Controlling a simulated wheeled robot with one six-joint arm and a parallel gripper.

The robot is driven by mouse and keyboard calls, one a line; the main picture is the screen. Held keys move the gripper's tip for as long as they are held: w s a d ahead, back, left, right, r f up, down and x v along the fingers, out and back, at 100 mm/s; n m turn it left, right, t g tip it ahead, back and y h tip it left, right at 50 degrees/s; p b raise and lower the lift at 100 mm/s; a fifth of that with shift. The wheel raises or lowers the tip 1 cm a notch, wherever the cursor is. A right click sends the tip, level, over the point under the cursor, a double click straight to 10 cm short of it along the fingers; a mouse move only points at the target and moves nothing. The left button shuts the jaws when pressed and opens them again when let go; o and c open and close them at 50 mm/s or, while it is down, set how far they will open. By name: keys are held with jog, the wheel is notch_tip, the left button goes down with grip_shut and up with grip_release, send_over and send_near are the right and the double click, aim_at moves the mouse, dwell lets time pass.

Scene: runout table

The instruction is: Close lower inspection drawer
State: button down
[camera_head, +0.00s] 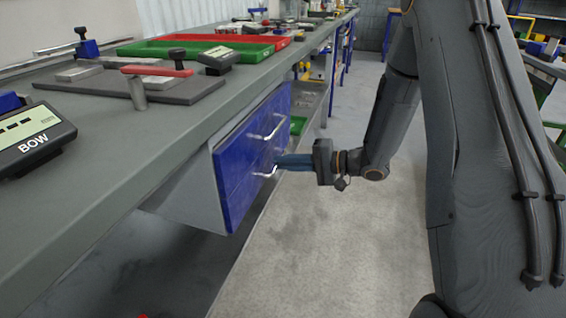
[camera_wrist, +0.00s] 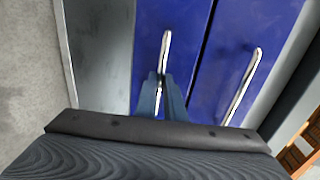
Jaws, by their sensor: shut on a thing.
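The lower inspection drawer (camera_head: 240,200) has a blue front in the cabinet under the bench. In the head view its front looks about level with the upper drawer front; I cannot tell whether a small gap remains. Its silver bar handle (camera_head: 269,177) also shows in the wrist view (camera_wrist: 166,46). My gripper (camera_head: 281,164) reaches it from the right, its blue-grey fingers shut on this handle. In the wrist view the fingers (camera_wrist: 161,92) hide part of the bar.
The upper blue drawer (camera_head: 236,150) with its own handle (camera_head: 266,130) is just above my fingers. The bench top (camera_head: 120,168) overhangs the cabinet. Open grey floor (camera_head: 310,245) lies in front of the drawers. Shelving with a green bin (camera_head: 298,125) stands beyond.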

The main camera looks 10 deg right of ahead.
jog(key=c, duration=1.9)
grip_release()
jog(key=shift+w+a, duration=0.1)
jog(key=shift+a, duration=0.15)
jog(key=shift+o, duration=0.2)
jog(key=shift+d, duration=0.1)
jog(key=p+v, duration=0.1)
jog(key=v, duration=0.6)
jog(key=shift+d+p, duration=0.3)
jog(key=shift+d, duration=0.05)
